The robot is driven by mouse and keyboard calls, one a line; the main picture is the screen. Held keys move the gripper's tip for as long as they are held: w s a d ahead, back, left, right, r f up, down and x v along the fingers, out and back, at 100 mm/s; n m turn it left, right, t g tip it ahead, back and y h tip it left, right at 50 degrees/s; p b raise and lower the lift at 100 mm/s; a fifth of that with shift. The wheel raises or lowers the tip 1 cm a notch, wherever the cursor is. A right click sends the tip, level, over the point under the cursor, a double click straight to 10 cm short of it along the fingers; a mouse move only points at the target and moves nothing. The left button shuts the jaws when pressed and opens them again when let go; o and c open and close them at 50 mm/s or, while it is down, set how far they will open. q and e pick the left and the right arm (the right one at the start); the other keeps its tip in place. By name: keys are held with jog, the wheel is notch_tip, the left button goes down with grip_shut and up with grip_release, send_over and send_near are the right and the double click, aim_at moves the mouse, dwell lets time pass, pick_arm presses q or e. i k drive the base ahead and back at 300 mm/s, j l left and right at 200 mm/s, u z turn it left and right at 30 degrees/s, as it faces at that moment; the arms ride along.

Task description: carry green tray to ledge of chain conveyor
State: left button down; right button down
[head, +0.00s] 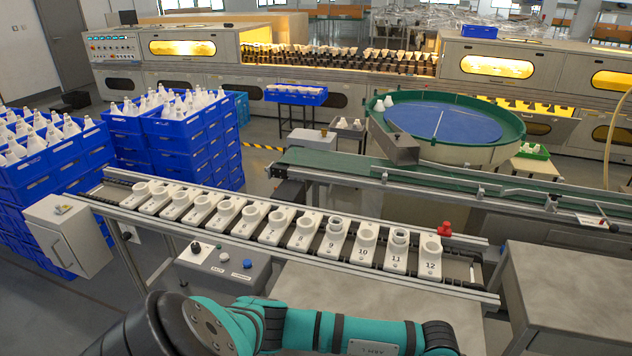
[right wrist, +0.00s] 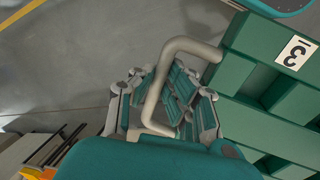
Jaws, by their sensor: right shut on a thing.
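In the right wrist view my right gripper (right wrist: 168,95) is shut on the pale bent handle (right wrist: 185,45) of a green tray (right wrist: 245,65). Grey floor shows beyond the handle. In the head view the chain conveyor (head: 460,270) runs across the middle, carrying a row of numbered white socket holders (head: 268,228). Its front metal rail (head: 300,262) is visible and bare. Neither gripper nor the held tray shows in the head view.
A grey box with buttons (head: 225,262) sits in front of the conveyor. A grey cabinet top (head: 575,285) is at the right. Stacked blue crates (head: 190,150) of bulbs stand at the left. A green belt (head: 350,165) and a round blue-topped table (head: 445,120) lie behind.

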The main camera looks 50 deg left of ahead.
aim_at(388, 311)
jog(key=j+u, duration=0.1)
jog(key=u, duration=0.25)
jog(key=j+u, duration=0.1)
jog(key=u, duration=0.25)
jog(key=j+u, duration=0.1)
jog(key=u, duration=0.3)
jog(key=i, duration=0.75)
